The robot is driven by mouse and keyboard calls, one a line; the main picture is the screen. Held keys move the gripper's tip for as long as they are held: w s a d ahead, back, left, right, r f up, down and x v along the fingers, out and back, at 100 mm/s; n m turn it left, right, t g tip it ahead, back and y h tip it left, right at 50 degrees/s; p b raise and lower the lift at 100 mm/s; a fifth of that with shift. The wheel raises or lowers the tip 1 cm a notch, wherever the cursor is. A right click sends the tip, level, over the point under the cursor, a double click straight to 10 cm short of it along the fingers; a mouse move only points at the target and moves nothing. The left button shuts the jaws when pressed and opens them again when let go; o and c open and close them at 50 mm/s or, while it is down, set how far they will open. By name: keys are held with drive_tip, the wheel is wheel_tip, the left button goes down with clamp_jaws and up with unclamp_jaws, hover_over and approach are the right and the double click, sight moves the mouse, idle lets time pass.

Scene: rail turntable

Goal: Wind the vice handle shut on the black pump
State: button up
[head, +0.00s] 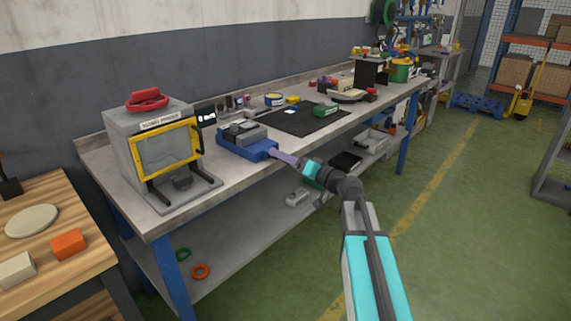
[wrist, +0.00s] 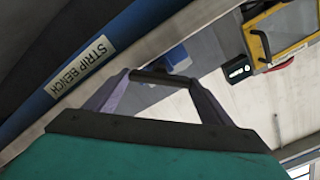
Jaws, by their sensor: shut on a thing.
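The blue vice (head: 262,148) stands at the front edge of the grey workbench, with a grey block-like shape on top of it. I cannot tell whether that shape is the black pump or part of the jaws. My gripper (head: 274,153) reaches in from the lower right to the vice's front end. In the wrist view my gripper (wrist: 160,77) has its two purple-grey fingers on either side of a short dark bar, the vice handle (wrist: 158,78), and is shut on it. Part of the blue vice (wrist: 178,57) shows just beyond. The handle is hidden by the fingers in the head view.
A grey cabinet with a yellow-framed window (head: 166,147) stands left of the vice. The bench edge (wrist: 85,72) runs close beside my gripper. Green floor in front is clear.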

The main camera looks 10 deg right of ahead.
drive_tip(key=shift+s+a+f+m+p, duration=0.1)
drive_tip(key=shift+m+p, duration=3.4)
drive_tip(key=shift+m, duration=2.45)
drive_tip(key=shift+s+a+f+m+p, duration=0.15)
drive_tip(key=shift+m+p, duration=3.3)
drive_tip(key=shift+m, duration=2.45)
drive_tip(key=shift+a+f+m+p, duration=0.1)
drive_tip(key=shift+m+p, duration=3.4)
drive_tip(key=shift+m, duration=2.45)
drive_tip(key=o, duration=1)
drive_tip(key=shift+o, duration=0.2)
drive_tip(key=shift+d, duration=0.1)
